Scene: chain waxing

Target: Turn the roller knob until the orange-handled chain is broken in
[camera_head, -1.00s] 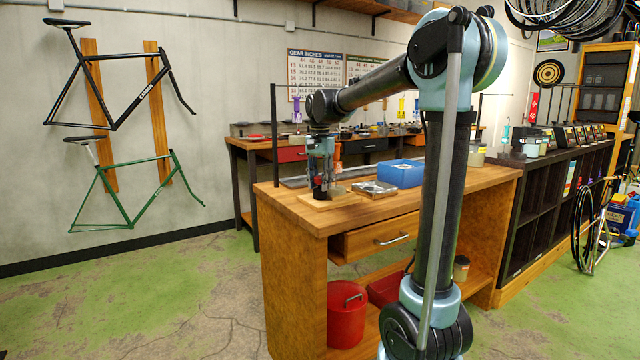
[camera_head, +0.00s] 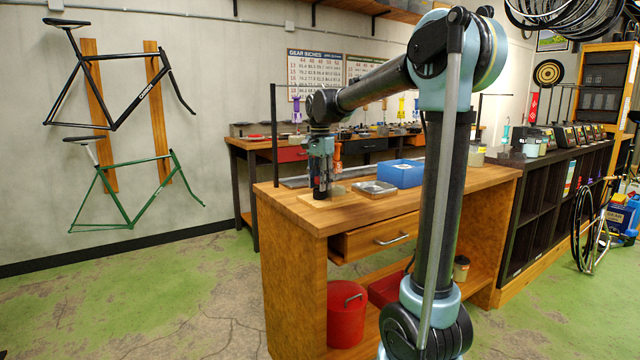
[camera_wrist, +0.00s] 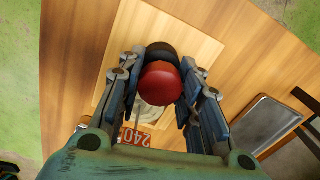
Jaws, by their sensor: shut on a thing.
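My gripper (camera_wrist: 160,78) is shut on a round red knob (camera_wrist: 161,84), one finger on each side, in the wrist view. A dark round part shows just beyond the knob. A grey disc and a red tag (camera_wrist: 136,138) with white digits lie below it. These sit over a pale wooden board (camera_wrist: 195,45) on the workbench. In the head view my gripper (camera_head: 320,188) points down at the bench's left part and hides the knob. An orange handle (camera_head: 337,151) stands upright just right of it; the chain itself cannot be made out.
A shallow metal tray (camera_head: 374,188) lies right of the board; it also shows in the wrist view (camera_wrist: 265,124). A blue bin (camera_head: 402,173) stands behind it. A thin dark post (camera_head: 274,135) rises at the bench's left.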

